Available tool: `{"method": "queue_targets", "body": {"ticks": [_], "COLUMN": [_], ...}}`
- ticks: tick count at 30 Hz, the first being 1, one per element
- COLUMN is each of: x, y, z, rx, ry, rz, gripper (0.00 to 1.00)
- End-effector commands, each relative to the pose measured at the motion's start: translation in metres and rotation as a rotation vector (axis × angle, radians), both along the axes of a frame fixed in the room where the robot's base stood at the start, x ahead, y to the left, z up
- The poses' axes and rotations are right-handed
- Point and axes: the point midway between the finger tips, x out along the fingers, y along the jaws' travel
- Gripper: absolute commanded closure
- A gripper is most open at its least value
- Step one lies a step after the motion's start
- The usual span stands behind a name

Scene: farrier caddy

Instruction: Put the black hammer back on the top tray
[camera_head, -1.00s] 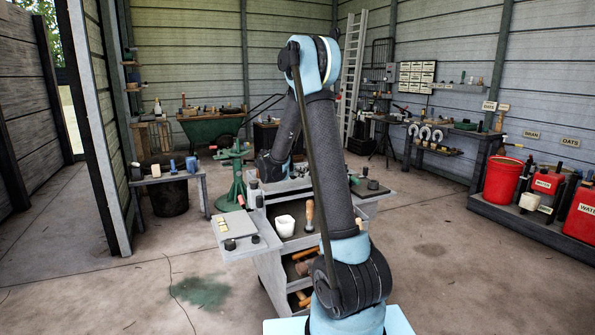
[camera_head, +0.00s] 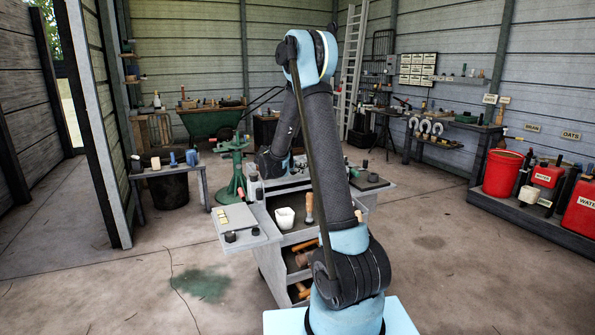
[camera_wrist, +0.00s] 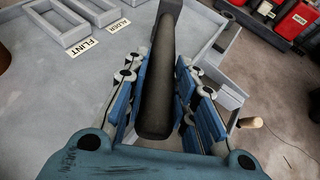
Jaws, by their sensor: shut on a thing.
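My gripper (camera_wrist: 157,90) is shut on the black hammer (camera_wrist: 157,103) in the wrist view. Its dark handle lies lengthwise between the blue finger pads, and its far end runs to the top edge, where the head is only partly seen. Below it is a grey tray surface (camera_wrist: 45,115), with raised rectangular frames and FLINT and ALDER labels. I cannot tell the gap between hammer and tray. In the head view the grey caddy (camera_head: 270,262) stands in the middle, partly behind my arm; the hammer and gripper are hidden there.
A white cup (camera_head: 285,218) and a wooden-handled tool (camera_head: 309,208) stand on the caddy. More tools lie on its lower shelves. A green stand (camera_head: 232,170) is at its left. A red bucket (camera_head: 502,173) and canisters are at the right. Floor around is mostly clear.

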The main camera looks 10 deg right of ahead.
Motion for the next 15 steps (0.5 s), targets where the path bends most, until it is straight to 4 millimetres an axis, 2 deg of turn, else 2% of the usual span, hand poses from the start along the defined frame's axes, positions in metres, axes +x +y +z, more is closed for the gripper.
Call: {"method": "queue_targets", "body": {"ticks": [15], "x": [0.0005], "y": [0.0001], "z": [-0.0060], "rx": [-0.001], "ry": [-0.001], "rz": [0.000], "gripper": [1.00]}}
